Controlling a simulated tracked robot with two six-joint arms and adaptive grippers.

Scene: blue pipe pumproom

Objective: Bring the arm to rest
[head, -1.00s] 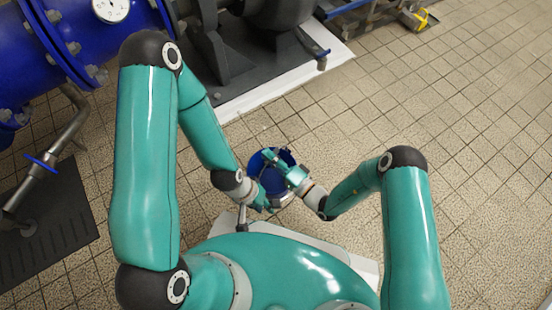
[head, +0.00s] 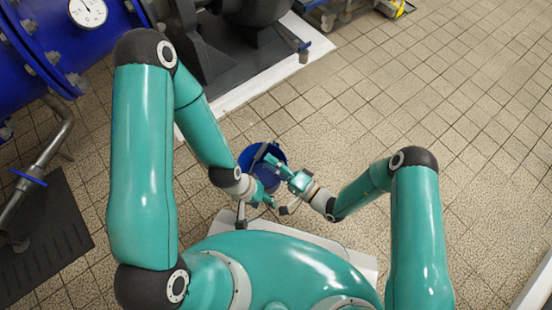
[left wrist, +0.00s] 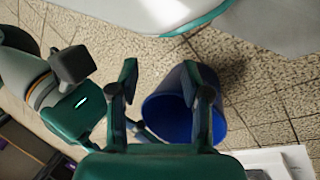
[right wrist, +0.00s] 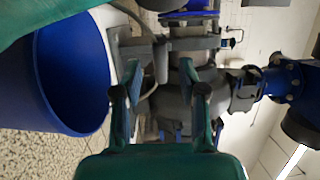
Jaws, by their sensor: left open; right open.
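My left gripper (head: 270,194) is in front of my body, at the lower edge of a blue bucket (head: 247,158) in the head view. My right gripper (head: 279,165) is just above it in the picture and overlaps the bucket's right part. Both grippers are open and hold nothing that I can see. In the left wrist view the bucket (left wrist: 170,112) shows behind and between the spread fingers (left wrist: 160,78). In the right wrist view the bucket (right wrist: 75,75) is left of the open fingers (right wrist: 160,78). Whether either gripper touches the bucket is unclear.
A large blue pipe (head: 40,45) with a gauge (head: 88,12) and a dark pump on a white-edged plinth (head: 318,46) stand ahead and left. A dark floor mat (head: 45,235) lies at left. The tiled floor (head: 470,110) at right is clear.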

